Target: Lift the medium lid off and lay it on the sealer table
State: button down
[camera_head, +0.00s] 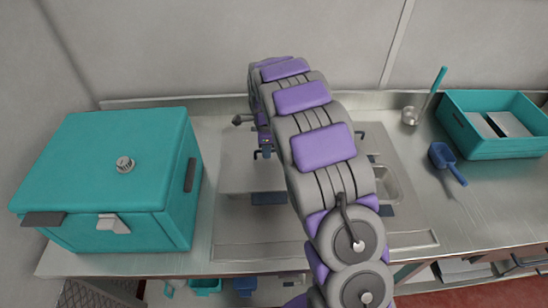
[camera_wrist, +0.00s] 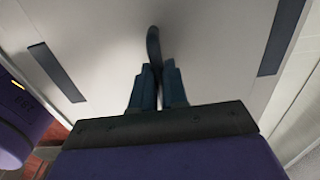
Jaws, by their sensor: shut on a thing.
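In the wrist view, my gripper (camera_wrist: 160,82) has its two dark teal fingers shut on a dark upright handle (camera_wrist: 153,45). The handle rises from a broad pale panel (camera_wrist: 105,40), which looks like the lid. A dark strip (camera_wrist: 56,70) crosses the panel at left, and another (camera_wrist: 283,38) lies at right. Part of a grey flat panel (camera_head: 250,172) shows left of the arm. I cannot tell the lid's size, whether it is raised, or which surface is the sealer table.
A teal lidded box (camera_head: 105,165) stands on the left of the counter. At right are a metal ladle (camera_head: 410,115), a blue scoop (camera_head: 447,163) and a teal bin (camera_head: 500,140). Bare counter (camera_head: 465,215) shows at right. A wall closes off the back.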

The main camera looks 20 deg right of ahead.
jog(key=shift+r+p, duration=0.3)
jog(key=shift+r, duration=0.1)
jog(key=shift+r+p, duration=1.05)
jog(key=shift+r, duration=1.05)
